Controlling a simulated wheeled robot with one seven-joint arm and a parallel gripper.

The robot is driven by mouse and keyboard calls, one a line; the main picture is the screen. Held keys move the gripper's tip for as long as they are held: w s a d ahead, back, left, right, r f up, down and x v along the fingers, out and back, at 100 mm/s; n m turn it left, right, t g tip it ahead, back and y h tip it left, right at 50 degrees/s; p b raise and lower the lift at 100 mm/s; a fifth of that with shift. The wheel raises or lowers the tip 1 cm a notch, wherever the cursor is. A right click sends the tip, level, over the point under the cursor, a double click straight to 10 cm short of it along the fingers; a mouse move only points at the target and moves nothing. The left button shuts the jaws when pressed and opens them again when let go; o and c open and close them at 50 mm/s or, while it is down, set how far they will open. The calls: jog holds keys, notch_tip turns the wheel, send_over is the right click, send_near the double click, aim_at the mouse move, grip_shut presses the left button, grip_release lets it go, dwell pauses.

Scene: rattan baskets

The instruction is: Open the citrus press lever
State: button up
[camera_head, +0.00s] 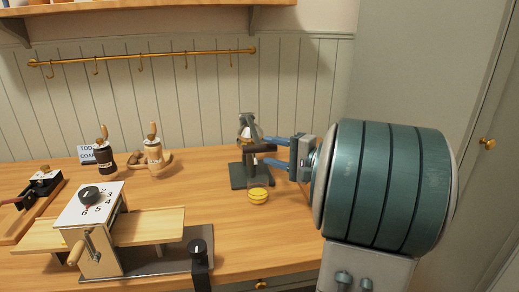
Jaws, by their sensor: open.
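The citrus press (239,170) stands on the wooden counter at the centre of the view, on a dark base plate, with a shiny metal part at its top. A dark, roughly horizontal bar, which looks like its lever, lies across its middle at the height of my fingers. My gripper (265,150) comes in from the right with its two blue fingers open. The bar's end appears between the fingertips; I cannot tell whether they touch it.
A white slicer-like device (88,205) with a dial and crank stands front left, with a dark post (199,262) nearby. Two mills (106,158) (153,152) stand at the back left. A hook rail (145,57) is on the wall.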

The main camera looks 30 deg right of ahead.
aim_at(265, 150)
jog(key=shift+x, duration=2.3)
jog(key=shift+c, duration=0.3)
